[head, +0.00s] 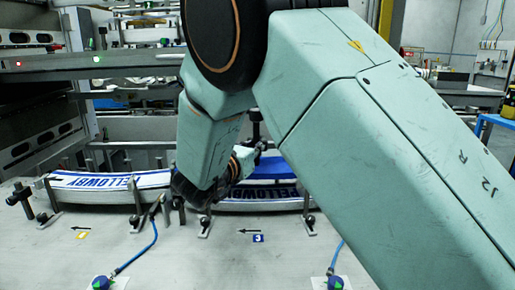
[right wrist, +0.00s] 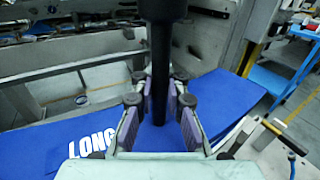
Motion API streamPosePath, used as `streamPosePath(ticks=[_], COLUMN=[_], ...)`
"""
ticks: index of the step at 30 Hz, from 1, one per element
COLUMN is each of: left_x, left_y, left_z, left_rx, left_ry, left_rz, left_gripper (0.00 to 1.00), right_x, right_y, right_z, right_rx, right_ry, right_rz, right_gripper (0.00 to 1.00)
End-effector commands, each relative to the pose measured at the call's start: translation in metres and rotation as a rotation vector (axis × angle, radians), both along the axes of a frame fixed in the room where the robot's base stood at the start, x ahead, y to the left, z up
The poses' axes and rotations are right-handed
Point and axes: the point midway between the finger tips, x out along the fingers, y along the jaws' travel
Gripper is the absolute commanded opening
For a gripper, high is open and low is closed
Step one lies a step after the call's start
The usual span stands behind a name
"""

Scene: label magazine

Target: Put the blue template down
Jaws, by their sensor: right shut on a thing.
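The blue template shows in the right wrist view (right wrist: 100,120) as a long blue plate with white lettering starting "LONG" and a black upright post. My right gripper (right wrist: 161,92) has its purple-padded fingers shut on that post. In the head view the template (head: 276,165) is a blue strip behind my right arm, over the right-hand part of the label magazine (head: 262,207). A label strip reading "PELLOWBY" lies just in front of it, in shade. I cannot tell whether the template touches what is below it. My right arm hides much of it and most of the gripper. My left gripper is out of view.
A second label strip (head: 100,183) with "PELLOWBY" lies in the left magazine part. Clamps and posts stand along the front edge. Blue hoses (head: 143,252) run over the grey plate (head: 190,262). A machine rail (head: 120,68) crosses behind. A blue cart (right wrist: 285,72) stands off to the right.

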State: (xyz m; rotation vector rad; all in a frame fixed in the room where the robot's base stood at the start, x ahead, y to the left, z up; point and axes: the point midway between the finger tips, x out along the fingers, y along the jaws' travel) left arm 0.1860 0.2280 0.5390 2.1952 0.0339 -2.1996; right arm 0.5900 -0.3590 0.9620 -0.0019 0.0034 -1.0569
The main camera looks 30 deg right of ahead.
Motion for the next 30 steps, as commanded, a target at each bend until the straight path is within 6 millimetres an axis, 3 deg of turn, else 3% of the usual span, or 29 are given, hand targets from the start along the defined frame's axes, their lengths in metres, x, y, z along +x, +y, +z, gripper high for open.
streamPosePath(ticks=[16,17,24,30], left_x=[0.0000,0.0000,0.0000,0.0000], left_y=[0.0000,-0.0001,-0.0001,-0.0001], left_z=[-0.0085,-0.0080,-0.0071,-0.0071], left_rx=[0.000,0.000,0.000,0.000], left_ry=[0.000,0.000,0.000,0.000], left_rz=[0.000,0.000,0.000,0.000], left_gripper=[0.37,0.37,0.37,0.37], right_x=[0.0002,-0.0001,0.0001,0.0001], right_y=[0.0000,0.0000,0.0000,0.0000], right_z=[-0.0047,-0.0057,-0.0039,-0.0042], right_rx=[-0.002,0.000,-0.002,-0.001], right_ry=[-0.005,-0.001,-0.003,-0.003], right_rz=[0.000,-0.001,0.000,0.000], right_gripper=[0.00,0.11,0.32,0.36])
